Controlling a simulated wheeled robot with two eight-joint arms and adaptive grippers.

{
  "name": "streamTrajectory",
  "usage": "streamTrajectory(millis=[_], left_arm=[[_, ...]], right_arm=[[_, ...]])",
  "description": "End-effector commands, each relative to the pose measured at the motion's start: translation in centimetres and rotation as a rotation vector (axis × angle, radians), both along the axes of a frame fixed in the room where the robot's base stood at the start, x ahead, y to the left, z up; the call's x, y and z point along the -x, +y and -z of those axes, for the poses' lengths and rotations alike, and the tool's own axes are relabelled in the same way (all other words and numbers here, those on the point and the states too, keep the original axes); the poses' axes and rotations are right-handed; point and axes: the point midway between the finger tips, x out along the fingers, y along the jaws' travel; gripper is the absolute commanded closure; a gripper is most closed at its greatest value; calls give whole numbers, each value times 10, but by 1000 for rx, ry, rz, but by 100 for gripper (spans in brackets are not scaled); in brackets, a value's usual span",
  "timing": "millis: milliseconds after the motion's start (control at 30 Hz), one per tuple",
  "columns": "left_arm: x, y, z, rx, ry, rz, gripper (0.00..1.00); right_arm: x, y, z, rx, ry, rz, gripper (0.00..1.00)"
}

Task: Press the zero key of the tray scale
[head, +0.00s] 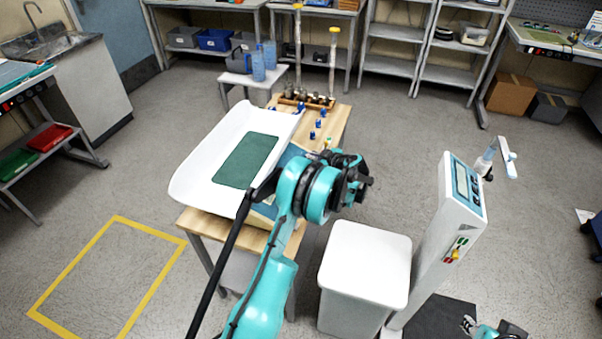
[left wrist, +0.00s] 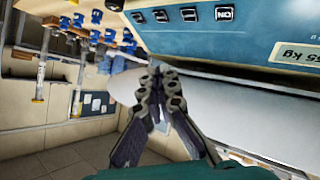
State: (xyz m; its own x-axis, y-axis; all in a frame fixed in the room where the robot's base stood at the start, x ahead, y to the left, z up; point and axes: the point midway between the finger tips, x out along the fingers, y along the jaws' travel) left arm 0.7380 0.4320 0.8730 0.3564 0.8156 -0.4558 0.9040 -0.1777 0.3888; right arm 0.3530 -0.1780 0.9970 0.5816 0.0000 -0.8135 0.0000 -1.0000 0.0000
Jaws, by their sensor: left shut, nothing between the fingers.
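The tray scale has a white curved tray (head: 205,165) with a green mat (head: 247,160), and stands on a wooden table (head: 338,118). Its blue front panel (left wrist: 250,42) fills the upper right of the left wrist view, seen upside down. A row of dark keys shows there, one reading "ON" (left wrist: 224,13); I cannot read which is zero. My left gripper (head: 350,172) is at the scale's right side. In the left wrist view its fingertips (left wrist: 158,72) are together and empty, just below the keys in the picture; contact is not visible. My right gripper (head: 468,324) barely shows at the bottom.
Small blue items (head: 318,124) and a wooden rack (head: 308,99) stand on the table behind the scale. A white box-like stand (head: 366,262) and a column scale with display (head: 463,190) are to the right. Open floor lies to the left, with a yellow outline (head: 150,230).

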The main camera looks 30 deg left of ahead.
Motion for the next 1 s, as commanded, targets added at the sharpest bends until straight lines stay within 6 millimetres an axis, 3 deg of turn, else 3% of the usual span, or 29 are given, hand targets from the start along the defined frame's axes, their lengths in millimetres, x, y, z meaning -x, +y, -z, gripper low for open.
streamTrajectory(millis=[433, 1000], left_arm=[[6, 23, 59, 0, 1, -1, 100], [7, 26, 64, 0, 1, -1, 100]], right_arm=[[0, 0, 37, 0, 0, 0, 69], [0, 0, 40, 0, 0, 0, 69]])
